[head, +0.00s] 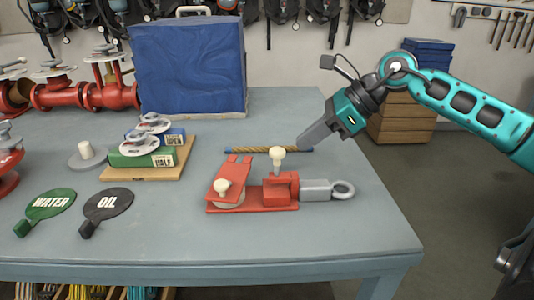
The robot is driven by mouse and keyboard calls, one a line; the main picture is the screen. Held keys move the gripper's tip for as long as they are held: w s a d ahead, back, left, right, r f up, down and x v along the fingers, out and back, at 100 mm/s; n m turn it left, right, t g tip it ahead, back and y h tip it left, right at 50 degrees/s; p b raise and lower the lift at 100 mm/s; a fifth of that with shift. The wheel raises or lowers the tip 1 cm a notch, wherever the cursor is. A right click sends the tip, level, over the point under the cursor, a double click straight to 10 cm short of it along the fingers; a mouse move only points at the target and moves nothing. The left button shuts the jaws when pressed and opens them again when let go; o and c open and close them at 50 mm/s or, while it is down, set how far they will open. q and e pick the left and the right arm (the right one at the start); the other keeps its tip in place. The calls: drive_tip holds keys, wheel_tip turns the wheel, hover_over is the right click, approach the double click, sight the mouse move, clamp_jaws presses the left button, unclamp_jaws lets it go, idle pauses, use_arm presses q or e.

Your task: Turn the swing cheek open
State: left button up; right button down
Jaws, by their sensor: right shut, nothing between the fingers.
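A red block device (252,194) lies on the grey-blue table, with a red swing cheek (231,178) at its left end over a pale round sheave (228,206). A cream knob (222,186) sits on the cheek. A second cream knob (277,156) stands upright on the red housing at the right. A grey shank with a ring eye (342,190) sticks out to the right. My right gripper (303,142) is shut and empty, above and to the right of the device, apart from it. My left gripper is not in view.
A brown rope piece with blue ends (265,149) lies behind the device. WATER (50,204) and OIL (106,204) paddles lie at left, near a wooden board (145,172) with labelled blocks. A blue box (190,65) stands behind. The table's front right is clear.

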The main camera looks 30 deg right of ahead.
sight(232, 171)
drive_tip(key=shift+p+x, duration=0.3)
drive_tip(key=shift+x, duration=0.6)
drive_tip(key=shift+w+a+f+p, duration=0.3)
drive_tip(key=shift+w+f+p, duration=0.15)
drive_tip(key=shift+p, duration=0.1)
drive_tip(key=shift+w+a+f, duration=0.25)
drive_tip(key=shift+a+f, duration=0.15)
drive_tip(key=shift+a, duration=0.05)
drive_tip(key=w+a, duration=0.1)
drive_tip(key=w+a+f+p, duration=0.1)
drive_tip(key=shift+w+a+f+p, duration=0.25)
drive_tip(key=shift+w+a+p, duration=0.05)
drive_tip(key=shift+a, duration=0.05)
drive_tip(key=shift+w+a+f, duration=0.15)
drive_tip(key=shift+w+a, duration=0.45)
